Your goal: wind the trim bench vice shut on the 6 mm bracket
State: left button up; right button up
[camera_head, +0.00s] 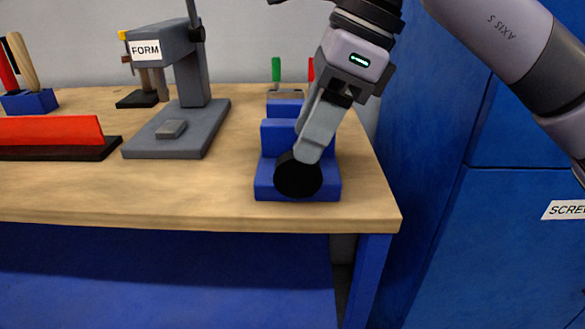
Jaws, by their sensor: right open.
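The blue bench vice (269,170) stands at the front right corner of the bench. Its round black knob (297,177) faces the front. My right gripper (310,150) reaches down from above with its fingertips at the upper right of the knob. It is open, and I cannot tell whether its fingers touch the knob. The gripper hides much of the vice's jaws. I cannot make out the 6 mm bracket between them. My left gripper is not in view.
A grey press labelled FORM (193,95) stands left of the vice on the wooden bench (150,195). A red bar on a black base (50,131) lies further left. Tools with green and red handles (276,70) stand behind the vice. Blue cabinets (440,200) rise on the right.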

aim_at(292, 193)
jog(key=b+x, duration=0.1)
jog(key=x, duration=0.4)
jog(key=shift+f, duration=0.2)
jog(key=shift+a+f, duration=0.2)
jog(key=shift+f, duration=0.1)
grip_shut()
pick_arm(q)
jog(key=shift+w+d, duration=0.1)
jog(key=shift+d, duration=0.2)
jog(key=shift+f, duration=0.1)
